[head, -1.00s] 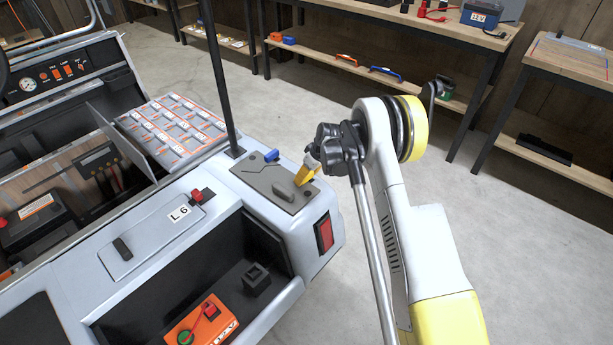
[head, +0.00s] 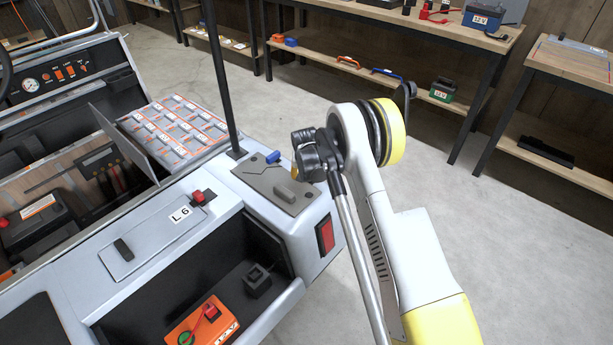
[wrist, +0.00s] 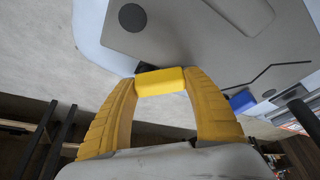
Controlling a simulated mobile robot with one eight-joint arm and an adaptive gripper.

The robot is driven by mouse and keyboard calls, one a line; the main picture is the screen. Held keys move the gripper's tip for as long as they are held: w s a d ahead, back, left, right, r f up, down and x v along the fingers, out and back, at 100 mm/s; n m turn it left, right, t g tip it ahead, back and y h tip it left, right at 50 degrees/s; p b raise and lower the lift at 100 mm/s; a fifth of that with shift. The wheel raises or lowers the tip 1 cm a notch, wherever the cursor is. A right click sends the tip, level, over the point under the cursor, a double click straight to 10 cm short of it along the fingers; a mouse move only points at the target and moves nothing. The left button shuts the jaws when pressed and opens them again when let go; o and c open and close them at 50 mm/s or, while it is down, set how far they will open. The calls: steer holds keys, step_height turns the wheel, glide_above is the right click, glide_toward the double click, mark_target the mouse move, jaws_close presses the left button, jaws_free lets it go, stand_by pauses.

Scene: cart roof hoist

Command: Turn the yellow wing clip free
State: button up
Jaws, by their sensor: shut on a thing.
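The yellow wing clip (wrist: 160,82) is a small yellow block between my gripper's two ribbed yellow fingertips in the wrist view. My gripper (head: 297,168) is shut on it, at the far right part of the grey plate (head: 263,184) on the cart corner. In the head view my wrist mostly hides the fingers and clip. The plate also fills the upper part of the wrist view (wrist: 200,35). A dark bit shows just behind the clip; I cannot tell whether the clip still touches the plate. A blue clip (head: 273,157) lies at the plate's far edge.
A raised grey block (head: 287,193) stands on the plate. A black post (head: 222,85) rises beside its left corner. The open cart bay holds an orange device (head: 208,322). A red lamp (head: 325,234) is on the cart's corner. Floor is clear to the right.

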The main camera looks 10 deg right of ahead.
steer(key=m, duration=0.1)
steer(key=m+h, duration=0.1)
steer(key=m, duration=0.2)
steer(key=shift+w+d+m+g+h, duration=0.1)
steer(key=shift+w+m+g+h, duration=0.2)
steer(key=shift+g, duration=0.1)
steer(key=shift+w+d+m+g+h, duration=0.1)
steer(key=shift+m+g+h, duration=0.15)
steer(key=shift+m, duration=0.55)
steer(key=shift+w+d+m+g+h, duration=0.15)
steer(key=shift+m+g, duration=0.1)
steer(key=shift+m, duration=0.55)
steer(key=shift+s, duration=0.1)
steer(key=o, duration=1.2)
steer(key=v, duration=1.2)
